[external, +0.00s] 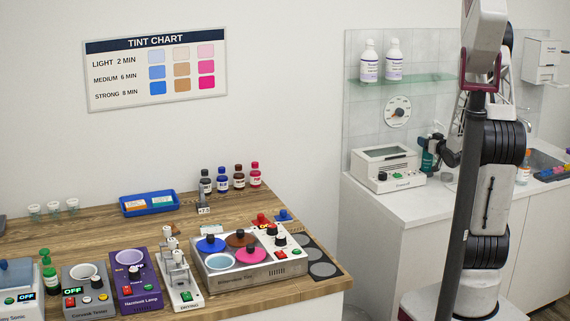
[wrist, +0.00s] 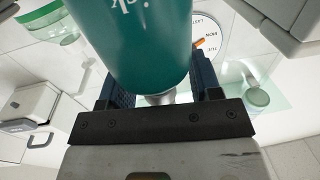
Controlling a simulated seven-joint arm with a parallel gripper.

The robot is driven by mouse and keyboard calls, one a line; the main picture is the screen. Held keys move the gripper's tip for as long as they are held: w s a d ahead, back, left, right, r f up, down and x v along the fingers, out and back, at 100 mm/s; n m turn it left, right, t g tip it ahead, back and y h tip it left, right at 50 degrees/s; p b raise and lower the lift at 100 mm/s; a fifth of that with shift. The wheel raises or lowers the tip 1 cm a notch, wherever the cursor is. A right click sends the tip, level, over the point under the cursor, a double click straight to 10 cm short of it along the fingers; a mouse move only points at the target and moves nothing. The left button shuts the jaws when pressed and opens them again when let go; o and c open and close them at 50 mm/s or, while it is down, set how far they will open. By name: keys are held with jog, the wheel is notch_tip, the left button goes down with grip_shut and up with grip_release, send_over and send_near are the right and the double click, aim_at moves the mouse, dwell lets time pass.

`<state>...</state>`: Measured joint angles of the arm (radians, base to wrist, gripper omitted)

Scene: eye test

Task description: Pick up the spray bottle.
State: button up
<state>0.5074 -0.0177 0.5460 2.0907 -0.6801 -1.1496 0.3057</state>
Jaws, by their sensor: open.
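A teal bottle with white lettering (wrist: 145,40), which looks like the spray bottle, fills the upper middle of the wrist view. My gripper (wrist: 162,88) is open, with one dark blue finger on each side of the bottle. I cannot tell whether either finger touches it. In the external view the teal bottle (external: 427,160) stands on the white counter at right, partly hidden by my gripper (external: 440,153). Its top is hard to make out there.
A white device (external: 388,168) stands close left of the bottle. A glass shelf (external: 405,80) with two white bottles (external: 369,62) hangs above. A wooden table (external: 100,228) with dye devices is at left.

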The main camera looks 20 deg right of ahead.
jog(key=shift+w, duration=0.25)
jog(key=shift+c, duration=0.3)
grip_shut()
